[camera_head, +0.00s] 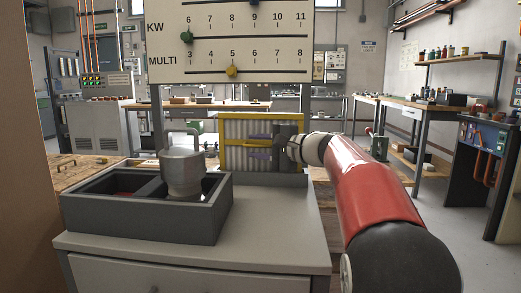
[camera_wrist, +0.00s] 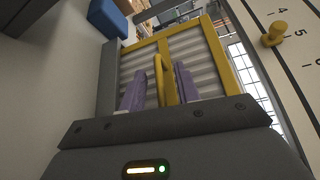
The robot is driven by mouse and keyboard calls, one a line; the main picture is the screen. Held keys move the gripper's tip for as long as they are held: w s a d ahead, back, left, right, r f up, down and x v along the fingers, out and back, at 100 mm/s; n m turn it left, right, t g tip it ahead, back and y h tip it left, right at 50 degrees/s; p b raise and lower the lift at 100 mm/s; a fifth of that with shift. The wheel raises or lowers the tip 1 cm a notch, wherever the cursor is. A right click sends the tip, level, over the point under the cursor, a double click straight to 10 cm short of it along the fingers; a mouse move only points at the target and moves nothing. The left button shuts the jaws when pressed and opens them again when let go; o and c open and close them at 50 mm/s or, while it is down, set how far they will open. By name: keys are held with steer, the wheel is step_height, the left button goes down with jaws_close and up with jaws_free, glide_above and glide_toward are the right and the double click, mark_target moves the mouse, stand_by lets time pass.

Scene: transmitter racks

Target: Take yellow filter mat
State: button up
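The yellow filter mat (camera_head: 232,158) stands upright behind the grey cabinet top, a pleated grey-white panel in a yellow frame. In the wrist view the mat (camera_wrist: 205,68) fills the middle, with a yellow bar handle (camera_wrist: 160,66) sticking out towards me. My gripper (camera_head: 256,147) is in front of the mat; its two purple fingers also show in the wrist view (camera_wrist: 158,78). They are apart, one on each side of the handle. A gap shows left of the handle; the right finger looks close to it, and contact cannot be told.
A dark grey tray (camera_head: 145,222) with compartments stands on the cabinet top (camera_head: 265,225), left of my arm, with a grey metal canister (camera_head: 182,172) at it. A scale board (camera_head: 230,40) with coloured knobs hangs above the mat. The cabinet's right front is clear.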

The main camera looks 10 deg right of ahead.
jaws_close()
